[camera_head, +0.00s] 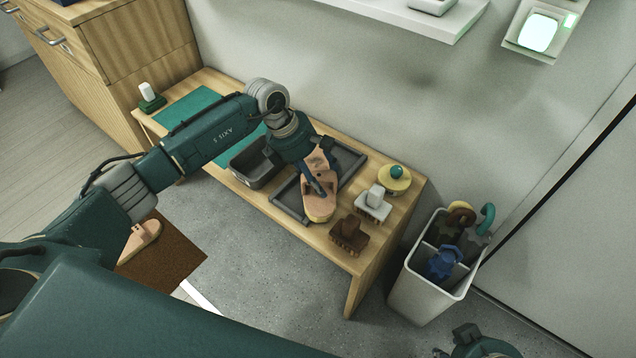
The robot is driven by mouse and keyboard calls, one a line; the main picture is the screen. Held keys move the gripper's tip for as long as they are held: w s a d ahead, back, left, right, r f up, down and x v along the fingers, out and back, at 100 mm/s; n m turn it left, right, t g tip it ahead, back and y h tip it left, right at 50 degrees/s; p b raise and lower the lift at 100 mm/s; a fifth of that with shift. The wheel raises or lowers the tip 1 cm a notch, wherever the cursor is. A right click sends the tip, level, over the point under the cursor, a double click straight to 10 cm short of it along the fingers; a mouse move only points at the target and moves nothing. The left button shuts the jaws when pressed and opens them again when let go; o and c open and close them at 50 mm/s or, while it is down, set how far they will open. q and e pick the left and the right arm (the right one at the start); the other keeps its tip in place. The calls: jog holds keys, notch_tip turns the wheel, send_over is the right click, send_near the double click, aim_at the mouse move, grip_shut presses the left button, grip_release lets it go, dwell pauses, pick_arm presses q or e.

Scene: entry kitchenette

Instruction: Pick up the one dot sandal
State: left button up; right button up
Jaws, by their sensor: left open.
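A tan sandal (319,207) lies on the dark tray (290,205) on the wooden bench. Its dot marking is too small to read. My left gripper (322,167) is open over this sandal, with its fingers at the strap area and partly covering it. I cannot tell whether they touch it. A second tan sandal (143,238) lies on the brown mat (178,262) on the floor, partly hidden by my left arm; its dots are not readable. Part of my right gripper (482,343) shows at the bottom edge, cut off by the frame.
On the bench (340,250) are a grey bin (262,172), a brown brush (349,235), a white-topped block (374,203) and a yellow dish with a green knob (395,179). A white bin (415,290) with hooked items stands right of the bench. A wall shelf (420,22) hangs above.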

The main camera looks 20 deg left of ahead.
pick_arm(q)
grip_shut()
jog(key=shift+r, duration=0.1)
dwell(0.3)
